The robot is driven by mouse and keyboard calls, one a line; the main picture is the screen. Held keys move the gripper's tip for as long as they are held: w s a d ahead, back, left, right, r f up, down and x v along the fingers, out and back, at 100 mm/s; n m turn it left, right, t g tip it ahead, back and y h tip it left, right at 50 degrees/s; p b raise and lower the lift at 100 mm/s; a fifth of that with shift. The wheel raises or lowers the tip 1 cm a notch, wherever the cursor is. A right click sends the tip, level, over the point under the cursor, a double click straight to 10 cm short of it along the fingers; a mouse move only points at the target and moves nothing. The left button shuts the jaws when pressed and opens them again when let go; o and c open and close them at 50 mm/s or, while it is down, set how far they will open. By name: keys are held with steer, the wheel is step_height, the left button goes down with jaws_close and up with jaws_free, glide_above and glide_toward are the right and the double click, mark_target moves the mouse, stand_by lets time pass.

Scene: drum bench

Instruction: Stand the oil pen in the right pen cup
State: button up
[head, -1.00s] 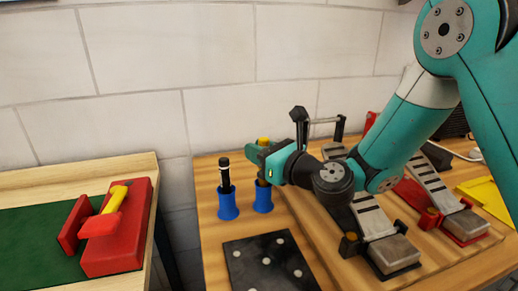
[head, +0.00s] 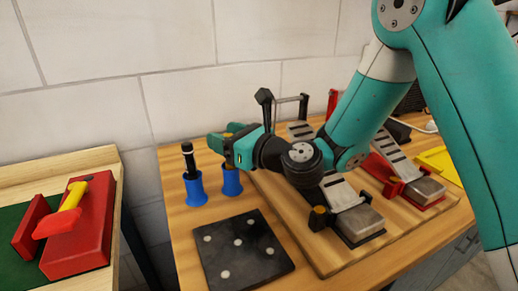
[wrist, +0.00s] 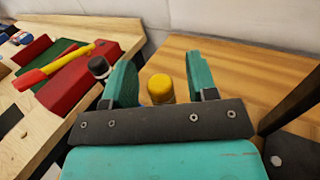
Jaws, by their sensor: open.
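A pen with a yellow cap, apparently the oil pen (wrist: 160,88), stands in the right blue pen cup (head: 231,183). Its cap shows just above my gripper in the head view. My gripper (head: 229,147) is open around the upper part of this pen, just above the cup. In the wrist view the cap sits between the two spread teal fingers, with gaps visible on both sides.
A dark plate with pale dots (head: 243,252) lies in front of the cups. Pedals (head: 350,210) stand on a board to the right. A red block with a yellow-handled tool (head: 85,230) sits on a separate bench at left, beyond a gap. The wall is behind.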

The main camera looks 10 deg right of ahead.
steer(key=b+v, duration=1.6)
steer(key=shift+s+d, duration=0.15)
steer(key=shift+d, duration=0.1)
stand_by(0.4)
